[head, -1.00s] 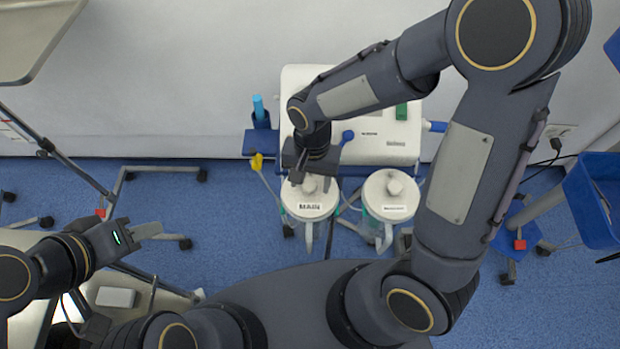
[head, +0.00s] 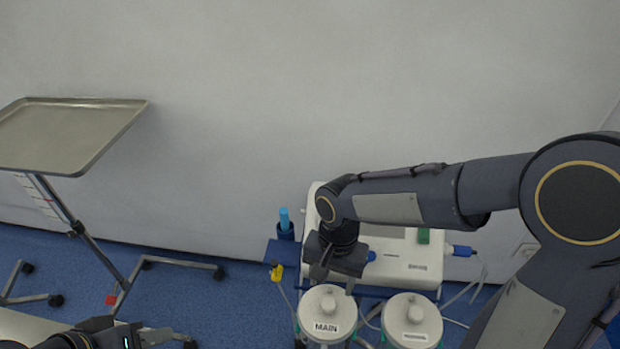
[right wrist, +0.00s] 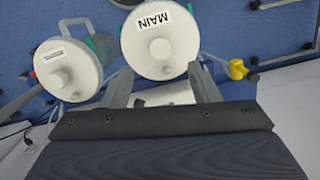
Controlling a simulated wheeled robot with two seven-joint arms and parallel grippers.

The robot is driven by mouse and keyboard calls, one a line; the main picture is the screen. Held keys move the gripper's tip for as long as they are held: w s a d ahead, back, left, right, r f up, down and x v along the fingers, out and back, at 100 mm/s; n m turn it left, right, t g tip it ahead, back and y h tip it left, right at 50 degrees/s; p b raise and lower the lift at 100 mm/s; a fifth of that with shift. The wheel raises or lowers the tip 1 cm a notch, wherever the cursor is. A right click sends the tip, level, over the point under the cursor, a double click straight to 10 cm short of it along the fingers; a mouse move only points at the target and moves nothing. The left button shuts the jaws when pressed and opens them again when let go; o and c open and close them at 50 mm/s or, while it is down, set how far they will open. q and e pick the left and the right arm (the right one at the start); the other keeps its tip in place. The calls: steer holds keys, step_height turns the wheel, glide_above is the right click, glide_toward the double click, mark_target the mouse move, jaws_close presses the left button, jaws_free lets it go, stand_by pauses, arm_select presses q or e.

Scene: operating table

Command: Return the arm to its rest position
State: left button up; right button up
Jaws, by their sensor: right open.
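My right arm reaches in from the right of the head view. Its gripper (head: 337,276) is pointed down just behind the white lid of the canister marked MAIN (head: 327,312). In the right wrist view its two fingers (right wrist: 160,76) stand apart with nothing held between them. The MAIN lid (right wrist: 158,45) lies beyond the fingertips there. My left gripper (head: 150,336) is at the bottom left edge of the head view, partly cut off, and its jaw opening is not clear.
A second white-lidded canister (head: 412,320) stands right of MAIN. Behind them is a white suction unit (head: 400,245) with a blue holder and a yellow-tipped tube. A metal tray on a stand (head: 65,135) is at the left. Blue floor (head: 180,255) lies between.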

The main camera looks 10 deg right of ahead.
steer(key=s+d+r+n+t+y+p, duration=0.1)
steer(key=s+d+r+t+p, duration=0.2)
steer(key=r, duration=0.6)
steer(key=s+d+r+n+t+y+p, duration=0.2)
steer(key=s+d+r+t+p, duration=0.1)
steer(key=s+d+r+p, duration=0.2)
steer(key=shift+s+d+r+n+t+p, duration=0.35)
steer(key=shift+s+d+r, duration=0.85)
steer(key=shift+s+r, duration=0.55)
steer(key=shift+w+r, duration=0.1)
